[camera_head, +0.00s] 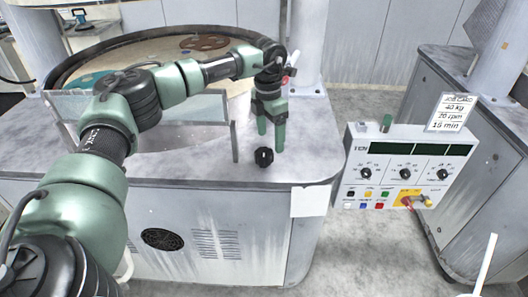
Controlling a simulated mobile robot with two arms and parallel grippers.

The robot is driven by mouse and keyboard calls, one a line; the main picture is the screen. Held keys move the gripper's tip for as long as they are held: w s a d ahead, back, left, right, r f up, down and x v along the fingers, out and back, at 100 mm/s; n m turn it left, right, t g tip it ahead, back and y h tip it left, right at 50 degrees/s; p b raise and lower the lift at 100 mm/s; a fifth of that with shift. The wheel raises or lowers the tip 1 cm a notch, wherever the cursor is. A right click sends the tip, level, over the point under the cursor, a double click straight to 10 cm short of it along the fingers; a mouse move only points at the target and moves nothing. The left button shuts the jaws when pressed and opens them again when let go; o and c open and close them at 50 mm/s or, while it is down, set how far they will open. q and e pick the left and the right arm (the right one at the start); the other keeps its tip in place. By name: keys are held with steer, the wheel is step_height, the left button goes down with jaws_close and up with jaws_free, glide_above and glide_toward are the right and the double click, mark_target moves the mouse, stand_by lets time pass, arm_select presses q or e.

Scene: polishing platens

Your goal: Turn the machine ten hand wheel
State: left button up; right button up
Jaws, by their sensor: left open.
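A small black lobed hand wheel (264,156) sits on the top of the grey machine cabinet (190,172), near its front edge. The control box (410,150) at the cabinet's right carries a label that seems to read TEN. My left gripper (271,140) points down just above and behind the hand wheel. Its two green fingers are apart, with nothing seen between them. I cannot tell whether a fingertip touches the wheel. My right gripper is not in view.
A round platen basin (150,42) with a brown disc (204,42) lies behind my left arm. A clear splash panel (190,112) stands left of the gripper. A job card (451,112) stands above the control box. Another grey cabinet (475,110) is at right.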

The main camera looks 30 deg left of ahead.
mark_target(264, 152)
arm_select(q)
steer(key=shift+s+a+r+y, duration=0.1)
steer(key=shift+a+r+y, duration=0.1)
steer(key=shift+a, duration=0.25)
steer(key=shift+s+a+r+y, duration=0.1)
steer(key=shift+a+r, duration=0.05)
steer(key=shift+a, duration=0.25)
steer(key=shift+a+f, duration=0.15)
steer(key=shift+f, duration=0.15)
step_height(264, 152, down, 6)
steer(key=shift+f+p, duration=0.1)
steer(key=shift+p, duration=1.1)
steer(key=shift+f, duration=0.45)
steer(key=c, duration=1.4)
steer(key=shift+o, duration=0.2)
